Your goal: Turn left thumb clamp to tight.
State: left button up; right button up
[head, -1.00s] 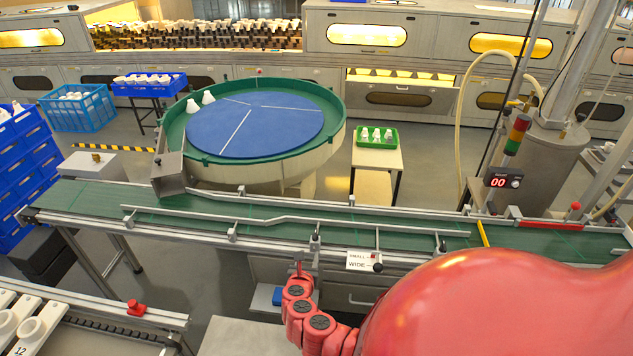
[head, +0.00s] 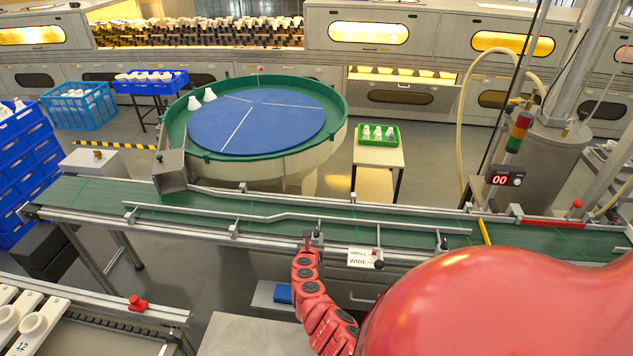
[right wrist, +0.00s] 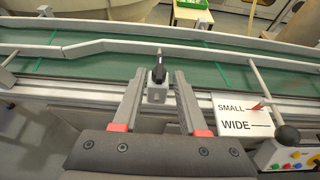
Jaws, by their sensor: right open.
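The left thumb clamp (head: 318,237) is on the near rail of the green conveyor. In the right wrist view its black thumb lever (right wrist: 159,72) points up and away over a grey block (right wrist: 157,93). My right gripper (head: 307,243) is at the clamp. In the right wrist view the open right gripper (right wrist: 158,95) has one finger on each side of the block, with visible gaps, so it does not appear to touch it. Another clamp with a dark top (head: 443,244) sits farther right on the rail. My left gripper is not in view.
A SMALL/WIDE sign (right wrist: 240,115) and a black ball knob (right wrist: 287,136) are just right of the gripper. The guide rail (head: 280,216) runs above the green belt (head: 90,193). A blue turntable (head: 255,125) stands behind.

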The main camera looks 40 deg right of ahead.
aim_at(316, 231)
jog(key=b+x, duration=0.3)
jog(key=x, duration=0.2)
jog(key=shift+s+f+b, duration=0.1)
jog(key=shift+s+b, duration=0.05)
jog(key=shift+b, duration=0.15)
jog(key=shift+w+d, duration=0.1)
jog(key=shift+w, duration=0.2)
grip_shut()
